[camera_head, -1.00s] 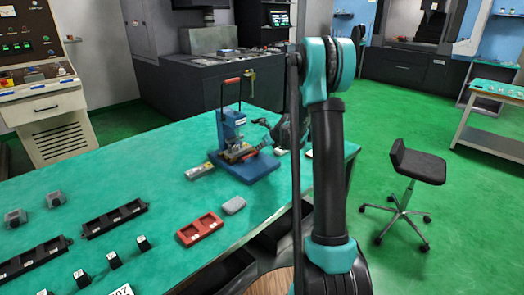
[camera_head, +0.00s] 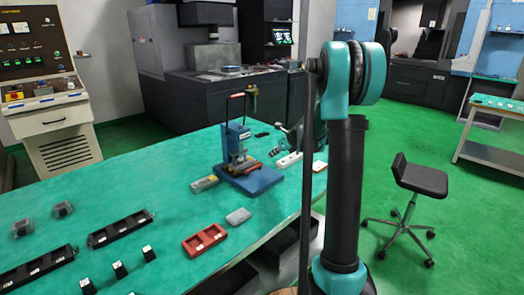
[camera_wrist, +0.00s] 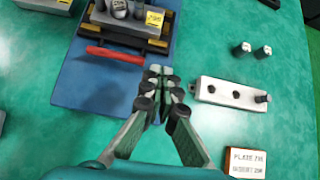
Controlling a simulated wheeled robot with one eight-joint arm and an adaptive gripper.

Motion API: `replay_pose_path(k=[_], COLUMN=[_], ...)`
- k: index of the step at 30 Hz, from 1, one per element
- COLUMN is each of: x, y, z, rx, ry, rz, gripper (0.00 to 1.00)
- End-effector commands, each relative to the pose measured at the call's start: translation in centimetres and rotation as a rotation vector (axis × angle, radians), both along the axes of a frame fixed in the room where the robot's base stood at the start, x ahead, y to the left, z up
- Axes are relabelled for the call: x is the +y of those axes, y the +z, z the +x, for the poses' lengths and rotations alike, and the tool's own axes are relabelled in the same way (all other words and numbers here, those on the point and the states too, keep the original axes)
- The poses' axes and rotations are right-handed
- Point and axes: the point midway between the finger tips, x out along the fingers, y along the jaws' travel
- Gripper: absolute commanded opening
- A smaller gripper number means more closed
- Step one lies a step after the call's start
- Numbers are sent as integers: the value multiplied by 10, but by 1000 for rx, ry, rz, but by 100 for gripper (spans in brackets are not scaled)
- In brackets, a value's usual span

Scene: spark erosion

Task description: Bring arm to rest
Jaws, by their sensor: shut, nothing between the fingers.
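My arm rises at the right of the head view, with teal joints and black links. My gripper (camera_wrist: 163,80) shows in the wrist view with its fingertips together and nothing between them. It hangs above the right front edge of the blue base of a press (camera_wrist: 82,75). In the head view the press (camera_head: 237,150) stands on the green table (camera_head: 130,180), and my gripper there is mostly hidden behind my arm. A red handle bar (camera_wrist: 115,55) lies just ahead and left of the fingertips, apart from them.
A grey block with black knobs (camera_wrist: 232,94) and an orange-white labelled box (camera_wrist: 245,162) lie right of the gripper. A red tray (camera_head: 204,240), a grey piece (camera_head: 238,216) and black racks (camera_head: 120,228) lie on the table's near part. A stool (camera_head: 420,180) stands right on the floor.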

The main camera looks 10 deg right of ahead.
Motion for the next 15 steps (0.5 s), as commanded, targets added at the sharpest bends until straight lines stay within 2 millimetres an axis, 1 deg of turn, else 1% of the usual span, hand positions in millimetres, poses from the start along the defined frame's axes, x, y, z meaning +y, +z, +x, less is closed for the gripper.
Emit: replay_pose_path(k=[2, 5, 6, 8, 9, 11, 12, 14, 15], x=[3, 10, 13, 16, 18, 20, 21, 22, 21], y=[2, 2, 1, -1, -2, -6, -8, -13, -17], z=[-15, -48, -65, -94, -113, -141, -160, -188, -208], rx=[-20, -68, -92, -131, -156, -190, -213, -246, -267], ry=[56, 196, 271, 396, 481, 613, 703, 839, 931], rz=[-54, -191, -259, -371, -445, -552, -622, -724, -791], gripper=[0, 0, 0, 0, 0, 0, 0, 0, 0])
